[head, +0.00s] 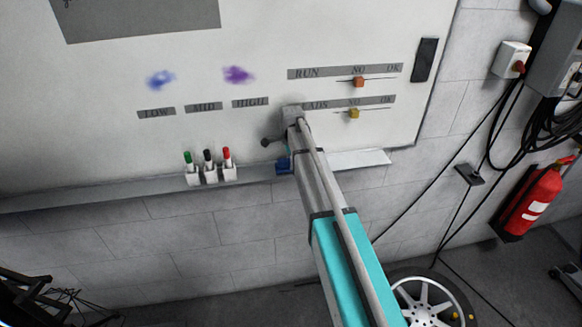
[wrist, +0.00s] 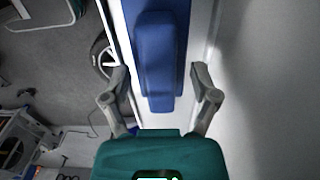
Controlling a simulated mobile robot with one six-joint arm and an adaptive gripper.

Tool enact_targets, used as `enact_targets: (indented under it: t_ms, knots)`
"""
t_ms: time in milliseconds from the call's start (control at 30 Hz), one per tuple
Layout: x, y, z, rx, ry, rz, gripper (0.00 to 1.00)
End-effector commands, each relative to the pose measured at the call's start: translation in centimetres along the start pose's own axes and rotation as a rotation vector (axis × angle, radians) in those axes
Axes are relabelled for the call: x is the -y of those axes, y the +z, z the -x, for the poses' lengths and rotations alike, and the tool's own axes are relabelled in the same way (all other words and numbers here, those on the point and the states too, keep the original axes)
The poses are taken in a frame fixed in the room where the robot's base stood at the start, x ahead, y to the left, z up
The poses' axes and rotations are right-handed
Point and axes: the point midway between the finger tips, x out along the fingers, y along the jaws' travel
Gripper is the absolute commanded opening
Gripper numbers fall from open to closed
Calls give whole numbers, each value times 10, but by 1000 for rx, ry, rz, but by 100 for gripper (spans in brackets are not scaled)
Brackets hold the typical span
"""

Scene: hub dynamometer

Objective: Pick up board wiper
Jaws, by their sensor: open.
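The board wiper (wrist: 157,62) is blue, with a long raised grip on a wider blue base. In the wrist view it runs from the top edge down between the fingers. My gripper (wrist: 160,82) is open, with one finger on each side of the wiper's near end. I see gaps on both sides and cannot tell how far above it the fingertips are. In the head view a small blue part of the wiper (head: 283,165) shows on the ledge, mostly hidden behind my arm.
The ledge (head: 110,192) runs along the bottom of the whiteboard (head: 80,90). Green, black and red markers (head: 208,160) stand in white holders left of my arm. Sliders (head: 359,82) and a black block (head: 424,60) are on the board at right. A wheel (head: 430,300) lies below.

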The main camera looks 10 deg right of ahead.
Motion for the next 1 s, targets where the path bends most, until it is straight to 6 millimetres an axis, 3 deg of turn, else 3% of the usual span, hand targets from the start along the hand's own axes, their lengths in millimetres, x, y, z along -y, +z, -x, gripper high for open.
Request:
enact_targets:
  t_ms: [300,700,1000]
  knots:
    - [0,0,0,0,0,0,77]
    - [0,0,0,0,0,-1,3]
    - [0,-1,0,0,0,-1,0]
